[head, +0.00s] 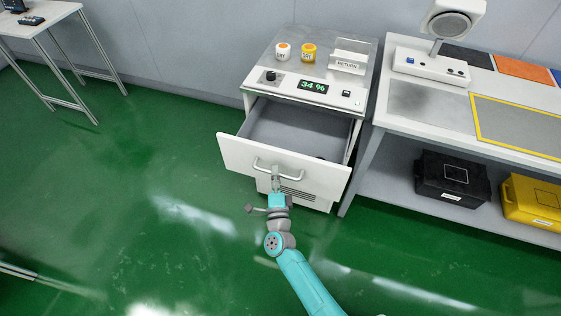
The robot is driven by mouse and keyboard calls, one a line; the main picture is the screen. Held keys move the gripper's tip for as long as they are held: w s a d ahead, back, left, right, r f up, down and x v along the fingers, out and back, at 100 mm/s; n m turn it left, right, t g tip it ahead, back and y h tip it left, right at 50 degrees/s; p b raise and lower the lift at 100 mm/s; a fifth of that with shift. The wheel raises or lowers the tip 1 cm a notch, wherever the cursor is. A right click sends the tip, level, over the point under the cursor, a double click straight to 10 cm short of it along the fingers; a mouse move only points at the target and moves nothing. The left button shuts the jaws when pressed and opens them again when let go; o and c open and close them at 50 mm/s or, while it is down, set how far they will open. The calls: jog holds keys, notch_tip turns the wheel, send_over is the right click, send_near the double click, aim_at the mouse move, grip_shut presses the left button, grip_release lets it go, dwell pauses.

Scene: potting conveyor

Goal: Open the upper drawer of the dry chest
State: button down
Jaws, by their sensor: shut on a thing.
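The dry chest (256,88) is a white cabinet against the back wall in the head view, with a lit display reading 34 % on its top panel. Its upper drawer (235,153) is pulled well out, and its grey inside shows from above. A small dark thing lies partly hidden near the drawer's front right inside. The drawer's bar handle (294,174) is on the front panel. My gripper (276,173) is shut on the handle, near its middle. The lower front of the chest, with vent slots, shows partly below the drawer.
A bench (400,122) stands close on the right, with a black case (452,180) and a yellow case (532,200) below. Green floor (120,200) is clear at left.

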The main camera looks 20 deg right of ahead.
jog(key=shift+s+a, duration=0.85)
jog(key=shift+s, duration=0.3)
jog(key=shift+s+a, duration=0.8)
jog(key=shift+s, duration=0.3)
jog(key=c, duration=1.2)
grip_release()
jog(key=shift+s, duration=0.1)
jog(key=v, duration=1.1)
jog(key=shift+s+a+f, duration=0.15)
jog(key=shift+s+f, duration=0.05)
jog(key=shift+s, duration=0.15)
jog(key=s+d+r+n+g+y, duration=0.1)
jog(key=s+d+r+n, duration=0.2)
jog(key=s, duration=0.7)
jog(key=s+d+r+n+g+y, duration=0.2)
jog(key=s+d+r+n, duration=0.2)
jog(key=s+r+n, duration=0.4)
jog(key=s+d+r+n+g+y, duration=0.1)
jog(key=s+d+r+n, duration=0.2)
jog(key=s, duration=1)
jog(key=shift+s+d+r+n+g, duration=0.1)
jog(key=shift+r+n, duration=0.3)
jog(key=shift+n, duration=0.55)
jog(key=shift+s+d+r+n+g, duration=0.1)
jog(key=shift+r+n, duration=0.3)
jog(key=shift+n, duration=0.6)
jog(key=shift+s+d+r+n+g, duration=0.1)
jog(key=shift+r+n, duration=0.3)
jog(key=shift+n, duration=0.55)
